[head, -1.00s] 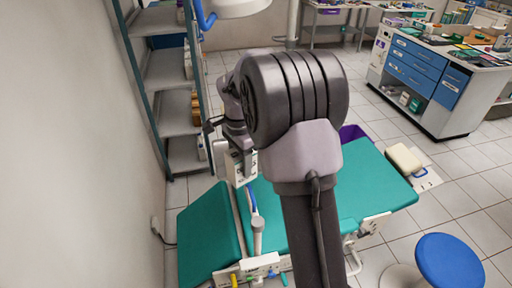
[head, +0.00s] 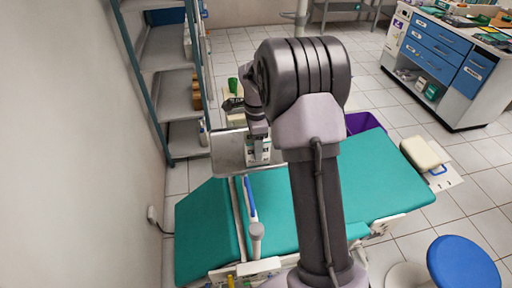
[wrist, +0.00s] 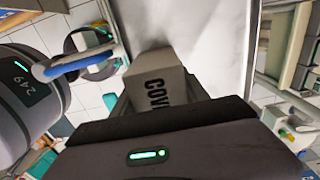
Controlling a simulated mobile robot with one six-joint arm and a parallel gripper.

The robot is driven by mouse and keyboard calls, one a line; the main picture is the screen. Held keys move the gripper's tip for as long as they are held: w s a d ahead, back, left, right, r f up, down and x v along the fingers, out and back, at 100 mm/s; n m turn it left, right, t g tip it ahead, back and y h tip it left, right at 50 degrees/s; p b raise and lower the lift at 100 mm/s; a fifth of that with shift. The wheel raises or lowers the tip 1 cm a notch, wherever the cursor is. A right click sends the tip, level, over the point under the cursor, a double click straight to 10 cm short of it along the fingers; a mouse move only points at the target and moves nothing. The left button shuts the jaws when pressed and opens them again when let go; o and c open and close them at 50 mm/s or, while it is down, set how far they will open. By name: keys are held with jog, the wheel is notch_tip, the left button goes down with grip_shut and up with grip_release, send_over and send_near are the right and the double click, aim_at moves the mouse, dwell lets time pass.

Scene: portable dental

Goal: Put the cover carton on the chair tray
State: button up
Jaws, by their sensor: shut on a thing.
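The cover carton (wrist: 158,78) is a pale box with dark lettering that begins "COV". My gripper (wrist: 155,98) is shut on it in the wrist view. In the head view the carton (head: 258,150) hangs below my wrist, in front of the grey metal chair tray (head: 226,150). The tray also fills the upper middle of the wrist view (wrist: 208,40), behind the carton. A dark shadow lies on the tray by the carton's far end. I cannot tell whether the carton touches the tray. My arm hides the tray's right part in the head view.
The teal dental chair (head: 375,180) lies below my arm. A shelf rack (head: 178,95) stands along the left wall. A purple bin (head: 362,122) is behind the chair, a blue stool (head: 463,262) at front right and a blue-drawered cabinet (head: 432,60) at back right.

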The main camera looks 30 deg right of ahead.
jog(key=shift+f, duration=0.1)
jog(key=o, duration=1.4)
jog(key=shift+o, duration=0.2)
notch_tip(320, 180, up, 12)
jog(key=p, duration=0.4)
jog(key=shift+r, duration=0.25)
